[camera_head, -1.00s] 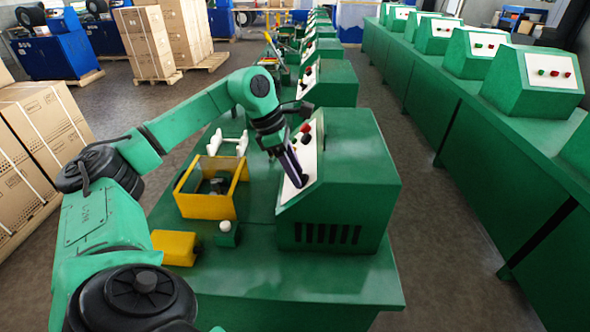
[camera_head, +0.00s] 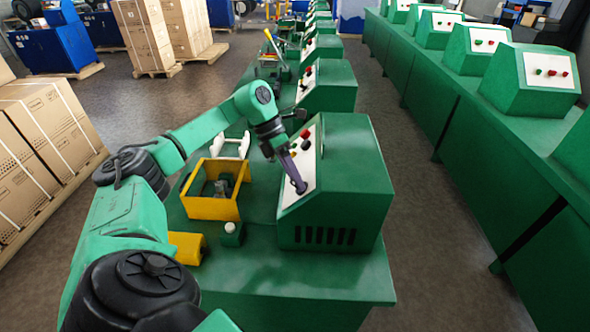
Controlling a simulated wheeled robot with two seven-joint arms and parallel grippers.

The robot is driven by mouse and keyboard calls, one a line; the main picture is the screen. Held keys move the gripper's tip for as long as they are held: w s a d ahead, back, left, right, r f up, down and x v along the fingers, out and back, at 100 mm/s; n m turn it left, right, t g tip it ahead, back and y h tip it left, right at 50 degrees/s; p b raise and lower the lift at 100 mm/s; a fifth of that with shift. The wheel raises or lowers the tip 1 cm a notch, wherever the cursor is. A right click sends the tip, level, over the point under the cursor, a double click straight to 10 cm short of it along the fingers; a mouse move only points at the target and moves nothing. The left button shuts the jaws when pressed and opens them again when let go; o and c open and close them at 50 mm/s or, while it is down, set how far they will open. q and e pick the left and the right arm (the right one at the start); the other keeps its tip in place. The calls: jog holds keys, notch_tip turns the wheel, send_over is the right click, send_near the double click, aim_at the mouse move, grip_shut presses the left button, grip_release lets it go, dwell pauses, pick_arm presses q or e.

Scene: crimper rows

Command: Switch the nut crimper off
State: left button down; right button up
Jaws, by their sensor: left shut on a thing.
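The nearest green nut crimper (camera_head: 345,190) stands on a green bench. Its sloped white panel (camera_head: 308,165) faces left and carries a red button (camera_head: 305,145), a dark button beside it, and a small black knob (camera_head: 301,188) low down. My left gripper (camera_head: 299,186) points down at the lower part of this panel. Its fingers are shut on the black knob, which they mostly hide. My right gripper is not in view.
A yellow open frame (camera_head: 211,206), a yellow block (camera_head: 187,247) and a small green box with a white button (camera_head: 231,235) lie left of the crimper. More crimpers stand behind it. A second crimper row (camera_head: 525,80) stands right, across a clear aisle.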

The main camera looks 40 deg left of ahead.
pick_arm(q)
jog(key=n, duration=0.1)
jog(key=n+h+p, duration=0.1)
jog(key=n, duration=0.1)
jog(key=n+h, duration=0.1)
jog(key=n, duration=0.1)
jog(key=shift+w+a+f, duration=0.1)
jog(key=shift+w+a, duration=0.05)
jog(key=shift+a, duration=0.15)
jog(key=n, duration=0.1)
jog(key=n+h, duration=0.1)
jog(key=n, duration=0.1)
jog(key=n+h, duration=0.1)
jog(key=n, duration=0.1)
jog(key=shift+a+f, duration=0.2)
jog(key=shift+f, duration=0.05)
jog(key=shift+h, duration=0.3)
jog(key=shift+c, duration=1.6)
grip_release()
